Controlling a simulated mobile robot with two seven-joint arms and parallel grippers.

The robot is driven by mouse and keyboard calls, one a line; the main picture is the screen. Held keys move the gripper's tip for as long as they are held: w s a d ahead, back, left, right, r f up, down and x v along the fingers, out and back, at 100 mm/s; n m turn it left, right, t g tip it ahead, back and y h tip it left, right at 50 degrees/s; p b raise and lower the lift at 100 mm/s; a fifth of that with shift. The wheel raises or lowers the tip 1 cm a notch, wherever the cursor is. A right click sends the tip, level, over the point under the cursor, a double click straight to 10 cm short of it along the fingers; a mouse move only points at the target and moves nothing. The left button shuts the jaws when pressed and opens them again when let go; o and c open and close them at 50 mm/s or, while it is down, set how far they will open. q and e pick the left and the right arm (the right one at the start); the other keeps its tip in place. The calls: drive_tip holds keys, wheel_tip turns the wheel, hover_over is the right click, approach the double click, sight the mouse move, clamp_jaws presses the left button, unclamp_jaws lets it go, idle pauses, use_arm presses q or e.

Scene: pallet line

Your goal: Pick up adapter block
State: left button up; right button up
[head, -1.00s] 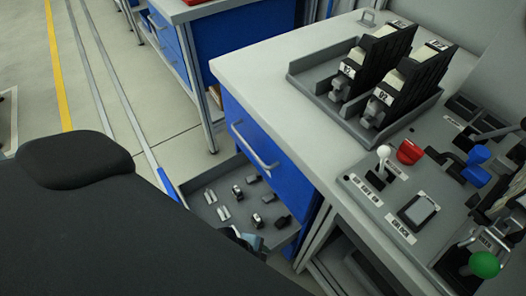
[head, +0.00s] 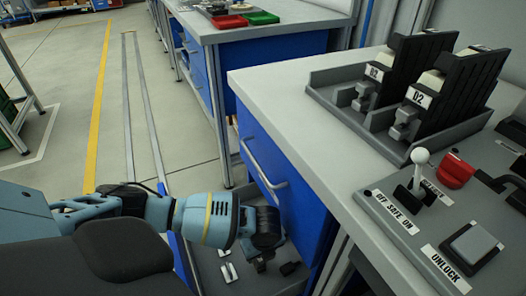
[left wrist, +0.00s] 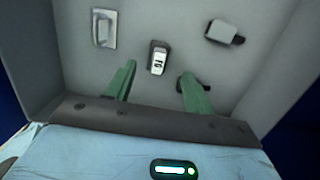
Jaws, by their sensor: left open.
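My left gripper (head: 262,264) reaches down into the open drawer (head: 208,258), seen in the head view. In the left wrist view its two green fingers (left wrist: 153,92) are open with nothing between the tips. A small black-and-silver block (left wrist: 158,57) lies on the drawer floor just beyond the fingertips, roughly centred. A grey block with a black end (left wrist: 224,33) lies to the right, and a flat silver piece (left wrist: 104,29) to the left. A dark part is partly hidden behind the right finger. I cannot tell which piece is the adapter block. My right gripper is out of view.
The drawer's grey walls (left wrist: 263,55) rise close around the gripper. The blue cabinet and worktop (head: 270,84) stand right beside my arm. Dark-framed holders (head: 430,90) and a control panel (head: 440,225) with a lever and red knob are on top. Floor at left is clear.

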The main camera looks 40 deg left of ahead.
sight(259, 261)
use_arm(q)
drive_tip(key=shift+f, duration=0.1)
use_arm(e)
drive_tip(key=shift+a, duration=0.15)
use_arm(q)
drive_tip(key=shift+a+f+b, duration=0.25)
drive_tip(key=shift+f+b, duration=0.3)
drive_tip(key=shift+f, duration=0.9)
drive_tip(key=f+b, duration=0.1)
drive_tip(key=f, duration=0.2)
drive_tip(key=f+b, duration=0.1)
drive_tip(key=shift+a+f+b, duration=0.3)
drive_tip(key=shift+a+f, duration=0.05)
drive_tip(key=shift+f, duration=0.05)
drive_tip(key=shift+w+r, duration=0.1)
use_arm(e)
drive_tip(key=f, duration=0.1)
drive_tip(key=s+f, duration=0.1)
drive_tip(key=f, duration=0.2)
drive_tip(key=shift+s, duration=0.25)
use_arm(q)
drive_tip(key=c, duration=1.1)
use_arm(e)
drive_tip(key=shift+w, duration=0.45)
